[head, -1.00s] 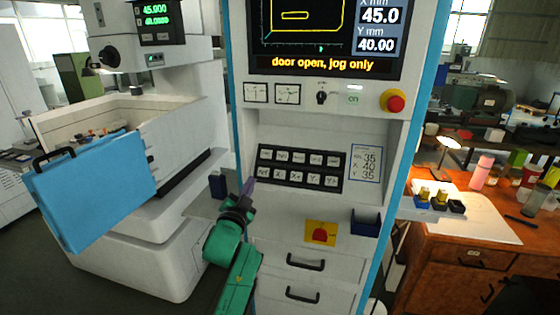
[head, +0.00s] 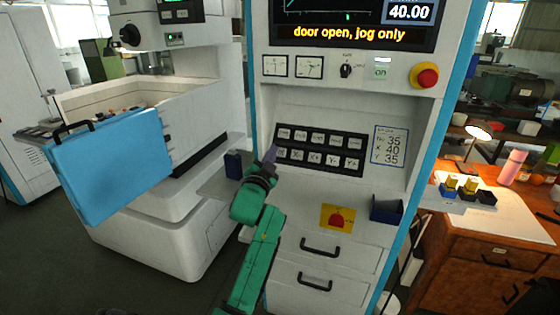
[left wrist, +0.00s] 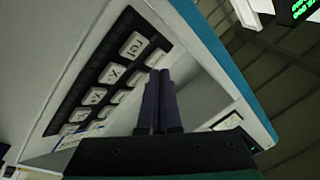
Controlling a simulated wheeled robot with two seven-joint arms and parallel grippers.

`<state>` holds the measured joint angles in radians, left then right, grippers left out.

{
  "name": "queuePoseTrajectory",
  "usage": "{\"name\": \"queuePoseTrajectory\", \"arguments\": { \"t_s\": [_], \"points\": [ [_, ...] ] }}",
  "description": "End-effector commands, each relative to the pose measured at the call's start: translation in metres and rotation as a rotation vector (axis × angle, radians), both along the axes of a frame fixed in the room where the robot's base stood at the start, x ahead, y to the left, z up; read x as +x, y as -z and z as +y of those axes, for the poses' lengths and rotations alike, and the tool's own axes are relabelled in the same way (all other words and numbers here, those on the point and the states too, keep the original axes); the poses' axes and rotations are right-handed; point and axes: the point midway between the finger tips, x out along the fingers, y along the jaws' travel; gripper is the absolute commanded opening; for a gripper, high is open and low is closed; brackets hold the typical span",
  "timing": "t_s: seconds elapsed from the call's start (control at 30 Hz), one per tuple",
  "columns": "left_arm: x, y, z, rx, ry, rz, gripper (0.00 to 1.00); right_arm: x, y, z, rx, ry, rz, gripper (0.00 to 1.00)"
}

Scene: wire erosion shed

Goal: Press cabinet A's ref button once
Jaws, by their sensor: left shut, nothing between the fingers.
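The control cabinet (head: 350,110) is white with blue edges; I see no letter A on it. Its dark keypad (head: 322,132) has two rows of pale keys. The ref button (left wrist: 132,44) is clearest in the left wrist view, at the upper end of its row; in the head view it is the lower row's left key (head: 282,154). My left gripper (head: 271,152) is shut and empty, its purple fingertips close to the keypad's left end. In the left wrist view the fingertips (left wrist: 160,78) point toward the panel, beside the ref button; contact cannot be told.
The screen (head: 350,32) reads "door open, jog only". A red stop knob (head: 426,77) sits at the right. A blue door (head: 110,165) with a black handle stands at the left. A small dark bin (head: 234,165) is left of my gripper; another (head: 387,210) is on the right.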

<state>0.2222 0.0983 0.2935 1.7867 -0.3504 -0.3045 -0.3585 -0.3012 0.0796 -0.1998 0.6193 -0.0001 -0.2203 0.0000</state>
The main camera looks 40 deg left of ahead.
Motion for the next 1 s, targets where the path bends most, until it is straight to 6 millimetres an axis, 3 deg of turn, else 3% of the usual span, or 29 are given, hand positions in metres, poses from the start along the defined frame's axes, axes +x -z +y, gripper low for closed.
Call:
{"name": "queuePoseTrajectory", "arguments": {
  "t_s": [0.03,0.2,1.0],
  "points": [
    [0.006,0.01,0.002,0.001,0.0,-0.001,0.0,0.0,0.012,0.0,0.0,0.0,-0.001,0.5],
    [0.019,0.017,0.007,-0.001,-0.001,-0.001,0.0,0.001,0.022,0.0,0.0,0.0,-0.001,0.5],
    [0.022,0.016,0.008,-0.001,0.0,0.0,0.0,0.002,0.021,0.0,0.001,0.0,-0.003,0.5]
  ]
}}
